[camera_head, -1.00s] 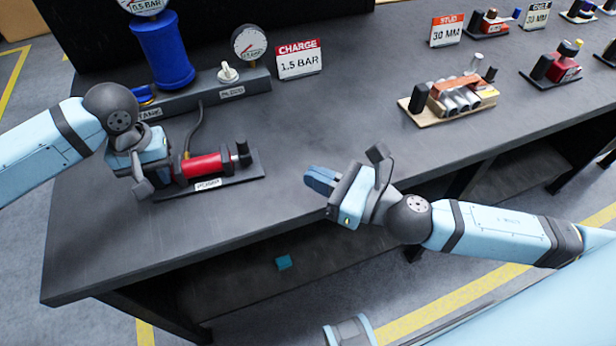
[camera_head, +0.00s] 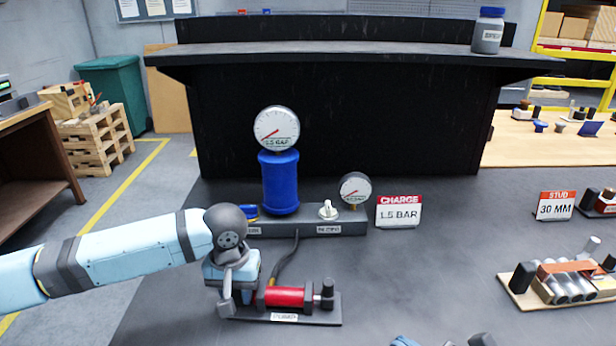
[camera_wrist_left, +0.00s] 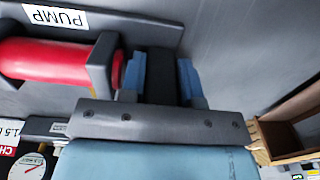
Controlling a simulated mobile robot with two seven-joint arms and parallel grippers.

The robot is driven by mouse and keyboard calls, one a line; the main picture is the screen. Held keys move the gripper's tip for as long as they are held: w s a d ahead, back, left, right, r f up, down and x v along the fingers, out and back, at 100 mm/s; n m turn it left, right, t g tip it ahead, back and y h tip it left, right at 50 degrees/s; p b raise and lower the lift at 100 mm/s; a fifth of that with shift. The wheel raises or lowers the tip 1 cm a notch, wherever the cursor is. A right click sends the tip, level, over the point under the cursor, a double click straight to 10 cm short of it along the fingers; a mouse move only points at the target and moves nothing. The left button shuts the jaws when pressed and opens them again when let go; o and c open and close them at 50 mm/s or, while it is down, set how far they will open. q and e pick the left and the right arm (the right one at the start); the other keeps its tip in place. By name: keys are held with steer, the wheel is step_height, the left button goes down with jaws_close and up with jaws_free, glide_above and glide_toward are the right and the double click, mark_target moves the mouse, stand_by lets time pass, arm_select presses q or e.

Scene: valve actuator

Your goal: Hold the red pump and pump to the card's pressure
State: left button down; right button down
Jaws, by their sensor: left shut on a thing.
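The red pump (camera_head: 284,297) lies on its dark base at the front left of the bench, with a black upright handle (camera_head: 327,292) at its right end. My left gripper (camera_head: 232,292) is at the pump's left end. In the left wrist view, the fingers (camera_wrist_left: 162,80) are shut on a dark block at the end of the pump (camera_wrist_left: 45,60). The card (camera_head: 398,212) reads CHARGE 1.5 BAR. The blue tank (camera_head: 280,182) carries a large gauge (camera_head: 276,128); its red needle points lower left. Only small parts of my right gripper (camera_head: 442,341) show at the bottom edge.
A hose (camera_head: 285,262) runs from the pump to the grey manifold (camera_head: 375,225). The manifold carries a white bleed knob (camera_head: 327,210) and a smaller gauge (camera_head: 354,188). A wooden-based fixture (camera_head: 562,285) stands at right, near a STUD 30 MM card (camera_head: 556,206). The middle bench is clear.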

mark_target(328, 293)
steer(key=c, duration=1.8)
jaws_free()
steer(key=o, duration=0.7)
steer(key=shift+o, duration=0.6)
steer(key=shift+w, duration=0.15)
steer(key=w+n+g+y, duration=0.1)
steer(key=w+g, duration=0.1)
steer(key=w+a+n+g+y, duration=0.1)
steer(key=w+n+g+y, duration=0.1)
steer(key=w, duration=0.1)
steer(key=w+n+g+y, duration=0.1)
steer(key=w+n+g, duration=0.1)
steer(key=w, duration=0.1)
steer(key=shift+w+a+r+y, duration=0.15)
steer(key=shift+w+r+y, duration=0.05)
steer(key=shift+r+y, duration=0.2)
steer(key=shift+w+r+n+g, duration=0.1)
steer(key=shift+w+n+g, duration=0.4)
steer(key=shift+w+g, duration=0.15)
steer(key=shift+w+a+r+y, duration=0.1)
steer(key=shift+y, duration=0.2)
steer(key=x, duration=1.1)
steer(key=shift+a, duration=0.3)
